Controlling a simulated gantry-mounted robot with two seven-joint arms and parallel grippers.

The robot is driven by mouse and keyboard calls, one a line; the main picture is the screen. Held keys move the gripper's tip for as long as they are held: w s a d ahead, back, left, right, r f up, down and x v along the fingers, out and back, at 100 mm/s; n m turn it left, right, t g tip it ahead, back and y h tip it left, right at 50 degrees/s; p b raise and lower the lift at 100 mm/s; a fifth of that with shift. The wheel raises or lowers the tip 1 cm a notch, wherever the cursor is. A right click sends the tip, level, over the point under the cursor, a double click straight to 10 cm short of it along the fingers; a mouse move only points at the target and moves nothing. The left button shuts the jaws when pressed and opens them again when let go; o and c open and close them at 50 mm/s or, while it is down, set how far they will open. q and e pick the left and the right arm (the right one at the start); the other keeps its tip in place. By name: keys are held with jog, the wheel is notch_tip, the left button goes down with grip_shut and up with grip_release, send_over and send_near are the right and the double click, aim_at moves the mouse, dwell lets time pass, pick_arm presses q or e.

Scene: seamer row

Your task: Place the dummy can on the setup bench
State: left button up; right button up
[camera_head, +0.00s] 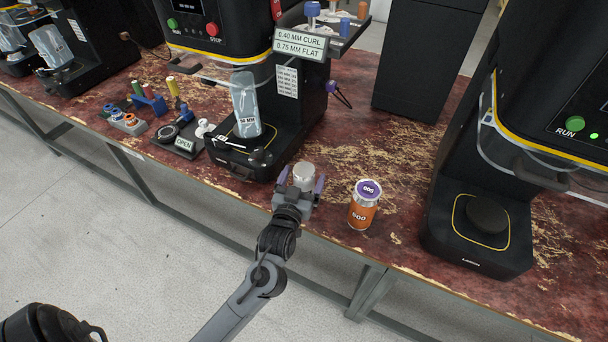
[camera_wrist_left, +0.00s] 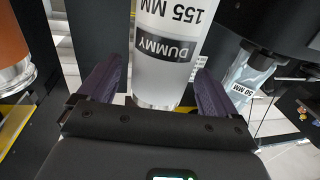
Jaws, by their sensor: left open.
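The dummy can (camera_head: 303,174) is a silver-grey cylinder at the front edge of the bench, its round top showing in the head view. In the left wrist view the dummy can (camera_wrist_left: 172,78) shows a black "DUMMY" label and "155 MM" print. My left gripper (camera_head: 301,186) is open, with its purple-grey fingers on either side of the can. The wrist view shows gaps between the fingers and the can. The setup bench (camera_head: 395,205) has a worn red-brown top. The can's base is hidden in the head view, so I cannot tell whether it touches the bench.
An orange can with a purple lid (camera_head: 364,205) stands just right of the gripper. A black seamer with a clear guard marked 50 MM (camera_head: 246,105) stands behind left. Another seamer (camera_head: 490,215) stands at right. Small tools and an OPEN tag (camera_head: 184,144) lie at left.

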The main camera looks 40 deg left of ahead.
pick_arm(q)
jog(key=s+d+f+m+g+h, duration=0.2)
jog(key=s+d+f+g, duration=0.1)
jog(key=s, duration=0.6)
jog(key=s+d+f+m+g+h+p, duration=0.1)
jog(key=s+d+f+m+g+h, duration=0.1)
jog(key=s, duration=0.7)
jog(key=s+d+f+m+g+h+p, duration=0.1)
jog(key=s+d+f+m+g+h, duration=0.1)
jog(key=s+d+f+g, duration=0.3)
jog(key=s+d+g+h, duration=0.1)
jog(key=s+d+g, duration=0.1)
jog(key=s, duration=0.1)
jog(key=shift+s+d+f+m+g+h, duration=0.2)
jog(key=shift+s+m+g+h, duration=0.1)
jog(key=shift+s+m+g, duration=0.1)
